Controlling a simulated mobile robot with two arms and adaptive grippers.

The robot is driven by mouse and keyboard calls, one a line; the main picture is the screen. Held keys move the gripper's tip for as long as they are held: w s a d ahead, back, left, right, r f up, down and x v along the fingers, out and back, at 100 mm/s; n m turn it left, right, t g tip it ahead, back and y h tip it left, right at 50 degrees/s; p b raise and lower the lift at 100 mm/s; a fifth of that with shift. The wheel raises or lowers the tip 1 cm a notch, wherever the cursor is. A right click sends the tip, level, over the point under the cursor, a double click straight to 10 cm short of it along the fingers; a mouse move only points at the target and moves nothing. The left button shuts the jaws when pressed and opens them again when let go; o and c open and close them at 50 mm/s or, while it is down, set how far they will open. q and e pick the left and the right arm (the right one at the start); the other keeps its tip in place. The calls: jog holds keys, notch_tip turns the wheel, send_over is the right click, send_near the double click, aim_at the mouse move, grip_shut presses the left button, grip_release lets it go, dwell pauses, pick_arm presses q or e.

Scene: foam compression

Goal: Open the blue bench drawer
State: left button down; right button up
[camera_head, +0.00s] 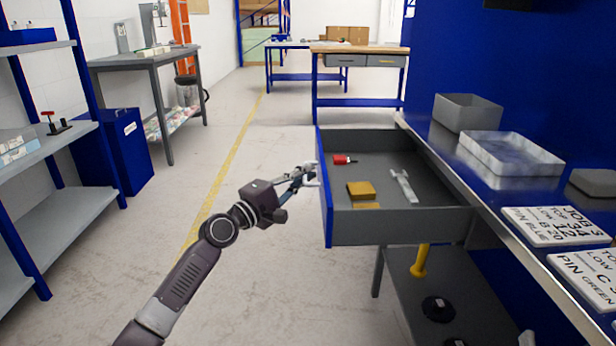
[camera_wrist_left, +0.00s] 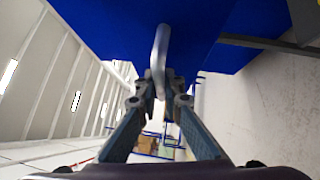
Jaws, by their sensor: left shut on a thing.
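The blue-fronted bench drawer (camera_head: 325,190) stands pulled out from the bench on the right in the head view. Its grey inside holds a red-handled tool (camera_head: 344,159), yellow foam blocks (camera_head: 361,190) and a grey wrench (camera_head: 404,186). My left gripper (camera_head: 312,174) is at the drawer's front, shut on its handle. In the left wrist view the fingers (camera_wrist_left: 158,88) close around the light grey bar handle (camera_wrist_left: 161,48), with the blue drawer front (camera_wrist_left: 110,30) behind it. My right gripper is not in view.
The bench top (camera_head: 462,168) at right bears a grey bin (camera_head: 467,112), a clear tray (camera_head: 511,154) and white job cards (camera_head: 556,226). A lower shelf (camera_head: 405,300) lies under the drawer. Shelving and a blue cabinet (camera_head: 113,150) stand at left. The floor between is clear.

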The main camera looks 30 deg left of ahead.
pick_arm(q)
jog(key=shift+f, duration=0.1)
jog(key=c, duration=2)
grip_release()
jog(key=shift+c, duration=0.2)
jog(key=v, duration=1.2)
jog(key=shift+s+a, duration=0.1)
